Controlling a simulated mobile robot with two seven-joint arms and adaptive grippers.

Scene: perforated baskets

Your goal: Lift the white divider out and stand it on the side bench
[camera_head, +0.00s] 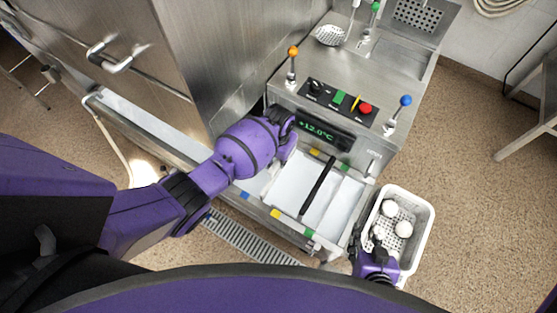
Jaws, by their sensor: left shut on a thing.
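My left gripper (288,138) is at the far left end of the bath, just in front of the green temperature display. It is shut, and the hand hides most of what it grips. A pale strip, which looks like the white divider (270,178), shows just below the hand, in the bath's left part; where the two touch is hidden. The bath (343,208) has a white floor, a black bar (318,186) across it and coloured tabs on its edges. My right gripper (370,246) is low at the near left rim of the white basket; its fingers are too small to read.
The white perforated basket (428,222) holds several white balls. Knobbed levers, orange (293,51) and blue (405,100), stand up beside the control panel (340,101). A steel cabinet (225,50) rises behind my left arm. A floor grate (250,240) lies in front of the bath.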

